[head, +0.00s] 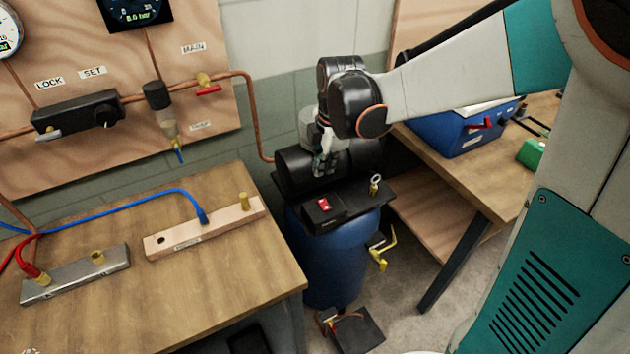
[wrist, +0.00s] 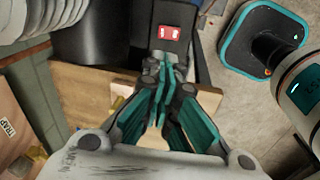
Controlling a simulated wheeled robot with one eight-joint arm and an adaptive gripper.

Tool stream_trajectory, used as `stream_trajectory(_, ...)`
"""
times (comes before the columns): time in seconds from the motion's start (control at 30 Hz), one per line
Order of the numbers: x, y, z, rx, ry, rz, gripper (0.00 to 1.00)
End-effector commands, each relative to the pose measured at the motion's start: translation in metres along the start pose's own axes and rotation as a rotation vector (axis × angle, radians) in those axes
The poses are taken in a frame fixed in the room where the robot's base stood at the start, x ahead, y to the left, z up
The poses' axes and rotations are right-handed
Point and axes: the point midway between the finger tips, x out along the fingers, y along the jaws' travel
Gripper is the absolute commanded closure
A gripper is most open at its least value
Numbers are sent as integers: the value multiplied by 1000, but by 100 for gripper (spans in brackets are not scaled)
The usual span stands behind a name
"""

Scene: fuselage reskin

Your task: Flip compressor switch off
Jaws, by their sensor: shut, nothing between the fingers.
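The compressor (head: 335,250) is a blue upright tank with a black motor and a black top plate. Its red rocker switch (head: 323,204) sits on a small black box at the front of that plate. The red switch also shows in the wrist view (wrist: 169,32), just beyond the fingertips. My gripper (head: 322,170) is over the compressor top, behind and above the switch box. In the wrist view my gripper (wrist: 166,68) has its teal fingers together with nothing between them. I cannot tell whether the fingertips touch the box. They appear apart from the switch.
A ring-topped valve (head: 375,184) stands right of the switch. Another bench (head: 480,190) with a blue box (head: 470,130) is at right. A copper pipe (head: 255,115) runs from the wall panel behind the compressor.

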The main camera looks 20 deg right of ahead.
Motion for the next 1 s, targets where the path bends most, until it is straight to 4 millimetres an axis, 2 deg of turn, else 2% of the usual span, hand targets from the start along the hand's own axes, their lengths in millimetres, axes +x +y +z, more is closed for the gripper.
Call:
stream_trajectory(0.2,-8,-6,0,-93,-23,-46,100)
stream_trajectory(0.57,-4,-6,0,-91,-23,-45,100)
stream_trajectory(0.77,22,-7,0,-90,-23,-44,100)
stream_trajectory(1.0,70,-9,2,-90,-22,-44,100)
